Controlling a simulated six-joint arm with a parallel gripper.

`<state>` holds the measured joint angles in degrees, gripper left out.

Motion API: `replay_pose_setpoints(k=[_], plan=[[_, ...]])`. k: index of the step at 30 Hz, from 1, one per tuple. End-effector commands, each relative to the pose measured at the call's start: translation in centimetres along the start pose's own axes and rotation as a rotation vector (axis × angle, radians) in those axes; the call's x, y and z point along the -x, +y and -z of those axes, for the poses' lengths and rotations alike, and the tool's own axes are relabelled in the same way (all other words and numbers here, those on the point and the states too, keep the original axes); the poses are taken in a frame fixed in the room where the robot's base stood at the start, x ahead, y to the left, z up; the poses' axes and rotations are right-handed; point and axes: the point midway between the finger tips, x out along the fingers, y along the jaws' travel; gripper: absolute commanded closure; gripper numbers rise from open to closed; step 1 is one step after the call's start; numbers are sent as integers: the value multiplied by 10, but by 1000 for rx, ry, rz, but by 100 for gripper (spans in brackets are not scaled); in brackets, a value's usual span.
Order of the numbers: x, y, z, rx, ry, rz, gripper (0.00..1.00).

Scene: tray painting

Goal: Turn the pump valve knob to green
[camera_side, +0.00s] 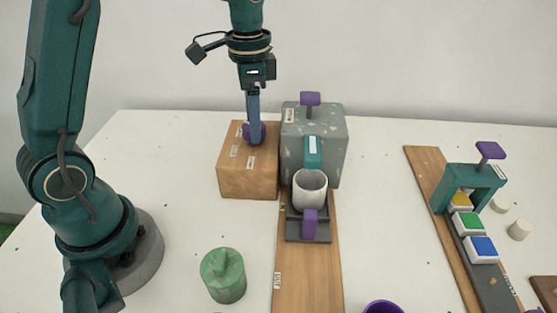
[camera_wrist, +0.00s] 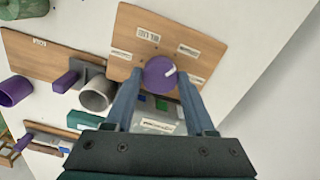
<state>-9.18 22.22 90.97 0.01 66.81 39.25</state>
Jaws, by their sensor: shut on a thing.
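The purple knob (camera_side: 248,133) sits on top of a wooden box (camera_side: 248,180) that carries small white labels. In the wrist view the knob (camera_wrist: 158,76) has a white pointer mark aimed to the right and slightly up. Labels surround it on the box top (camera_wrist: 122,75). The one above reads BLUE; I cannot read the others clearly, so I cannot tell which colour the pointer faces. My gripper (camera_side: 255,135) comes straight down from above and is shut on the knob, with one finger on each side in the wrist view (camera_wrist: 160,82).
A grey speckled pump box (camera_side: 330,135) with a teal spout stands right beside the wooden box. A white cup (camera_side: 310,190) is under the spout. A green lidded jar (camera_side: 223,277) stands in front. A teal frame (camera_side: 455,180) with coloured blocks is at right.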

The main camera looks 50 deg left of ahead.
Motion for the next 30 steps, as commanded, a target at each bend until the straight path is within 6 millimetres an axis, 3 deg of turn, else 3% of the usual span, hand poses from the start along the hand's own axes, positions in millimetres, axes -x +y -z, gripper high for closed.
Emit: replay_pose_setpoints(k=[2,3,4,5,15,24,30], plan=[[2,0,0,1,2,1,100],[2,0,0,1,2,0,30],[1,0,0,1,2,0,18],[1,0,0,1,2,0,15],[3,0,0,1,2,1,15],[39,-1,1,1,5,3,15],[51,0,0,1,3,2,15]])
